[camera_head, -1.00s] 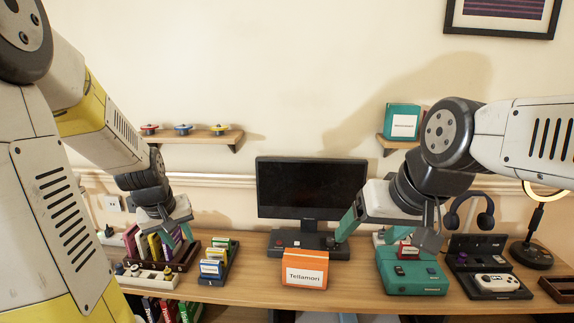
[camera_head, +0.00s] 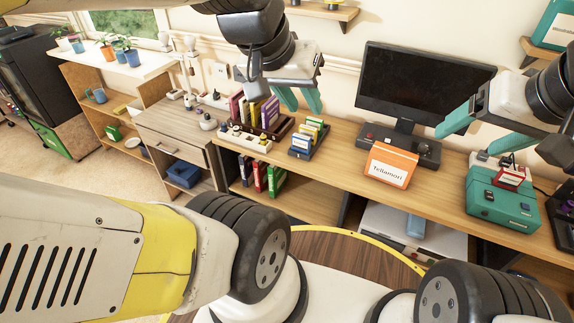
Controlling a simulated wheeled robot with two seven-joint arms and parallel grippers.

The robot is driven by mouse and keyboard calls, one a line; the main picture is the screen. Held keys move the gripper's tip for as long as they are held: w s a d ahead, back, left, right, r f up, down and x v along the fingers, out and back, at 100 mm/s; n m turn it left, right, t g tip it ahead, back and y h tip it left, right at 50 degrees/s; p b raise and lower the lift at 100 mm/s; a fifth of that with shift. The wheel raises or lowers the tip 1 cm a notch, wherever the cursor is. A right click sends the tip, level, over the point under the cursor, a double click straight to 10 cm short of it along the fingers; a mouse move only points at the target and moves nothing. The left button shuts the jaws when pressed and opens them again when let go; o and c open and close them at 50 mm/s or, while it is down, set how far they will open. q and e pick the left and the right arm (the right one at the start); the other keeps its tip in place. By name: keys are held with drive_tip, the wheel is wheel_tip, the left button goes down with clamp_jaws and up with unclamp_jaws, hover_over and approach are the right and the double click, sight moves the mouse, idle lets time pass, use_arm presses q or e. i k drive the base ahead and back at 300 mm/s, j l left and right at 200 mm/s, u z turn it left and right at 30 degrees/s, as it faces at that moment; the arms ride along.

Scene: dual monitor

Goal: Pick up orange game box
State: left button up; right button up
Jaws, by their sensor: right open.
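The orange game box (camera_head: 390,166) with a white "Tellamori" label stands on the wooden desk, in front of the black monitor's base. My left gripper (camera_head: 302,108) is open and empty, left of the box and above the small cartridge rack. Its two teal fingers are apart and point down. My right gripper (camera_head: 487,132) is open, right of the box and above the green console. Its teal fingers are spread wide, with nothing between them. Neither gripper touches the box.
The black monitor (camera_head: 420,85) stands behind the box. A cartridge rack (camera_head: 309,140) and upright books (camera_head: 260,113) stand to the left. The green console (camera_head: 500,205) lies to the right. The desk (camera_head: 345,165) is bare between rack and box.

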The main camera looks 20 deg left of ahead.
sight(395, 166)
drive_tip(key=k+u, duration=0.2)
drive_tip(key=u, duration=0.2)
drive_tip(key=k+u, duration=0.15)
drive_tip(key=u, duration=0.3)
drive_tip(key=k+u, duration=0.2)
drive_tip(key=u, duration=0.2)
drive_tip(key=z, duration=1.35)
drive_tip(key=i+l, duration=0.25)
drive_tip(key=l, duration=0.15)
drive_tip(key=i+l+u, duration=0.1)
drive_tip(key=i+l, duration=0.35)
drive_tip(key=l, duration=0.3)
drive_tip(key=i+l+u, duration=0.1)
drive_tip(key=i+l, duration=0.15)
drive_tip(key=l, duration=0.15)
drive_tip(key=l+u, duration=0.1)
drive_tip(key=u, duration=1.3)
